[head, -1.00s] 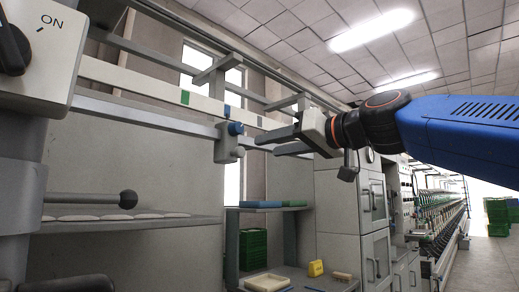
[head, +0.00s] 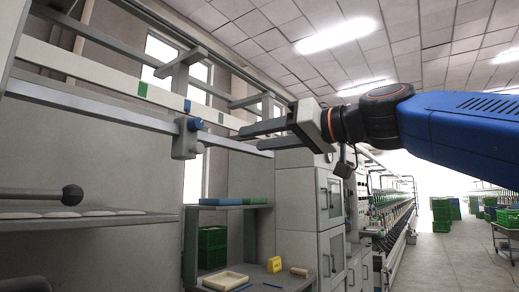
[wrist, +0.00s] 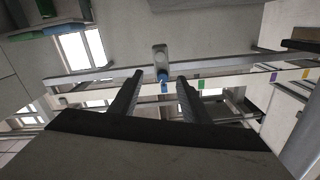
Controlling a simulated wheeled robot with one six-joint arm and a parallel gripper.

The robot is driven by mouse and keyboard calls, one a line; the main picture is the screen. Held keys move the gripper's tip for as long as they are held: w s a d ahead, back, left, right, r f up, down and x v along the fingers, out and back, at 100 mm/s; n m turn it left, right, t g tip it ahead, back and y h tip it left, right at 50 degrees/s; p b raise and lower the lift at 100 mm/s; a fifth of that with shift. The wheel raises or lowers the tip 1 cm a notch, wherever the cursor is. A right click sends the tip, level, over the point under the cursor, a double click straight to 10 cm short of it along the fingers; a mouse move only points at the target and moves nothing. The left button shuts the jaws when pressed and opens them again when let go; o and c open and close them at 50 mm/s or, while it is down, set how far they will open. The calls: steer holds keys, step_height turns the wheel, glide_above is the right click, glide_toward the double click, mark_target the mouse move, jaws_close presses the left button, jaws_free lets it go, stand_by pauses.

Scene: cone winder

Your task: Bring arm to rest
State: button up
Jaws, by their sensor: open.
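My gripper (head: 268,136) is open and empty at the end of my blue arm, held in the air in the middle of the head view. Its two grey fingers point left, toward a grey clamp block with a blue knob (head: 187,137) on the metal rail. The fingers are apart from the block in the head view. In the wrist view the open fingers (wrist: 160,95) frame the blue knob (wrist: 163,76), with nothing held between them.
The long rail (head: 90,109) runs across the left. A shelf (head: 100,219) with pale discs and a ball-ended lever (head: 72,195) is below it. An open aisle (head: 450,255) runs at the right.

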steer(key=s+d+f+m+g+h, duration=0.1)
steer(key=d+f+h, duration=0.25)
steer(key=f, duration=0.75)
steer(key=s+d+f+m+h, duration=0.15)
steer(key=d+f, duration=0.25)
steer(key=f, duration=0.7)
steer(key=d+f+m+g+h, duration=0.1)
steer(key=d+f+m+h, duration=0.2)
steer(key=f, duration=0.8)
steer(key=s+d+f+g+h, duration=0.1)
steer(key=s+d+f, duration=0.3)
steer(key=f, duration=0.6)
steer(key=s+d+f+m+g+h, duration=0.1)
steer(key=s+d+f+h, duration=0.2)
steer(key=f, duration=0.7)
steer(key=s+d+f+m+g+h, duration=0.1)
steer(key=s+d+f+g+h, duration=0.1)
steer(key=s+d+f, duration=0.5)
step_height(320, 180, down, 4)
steer(key=shift+s+d+r, duration=0.15)
steer(key=shift+d+r, duration=0.1)
steer(key=shift+d, duration=0.4)
steer(key=shift+o, duration=0.5)
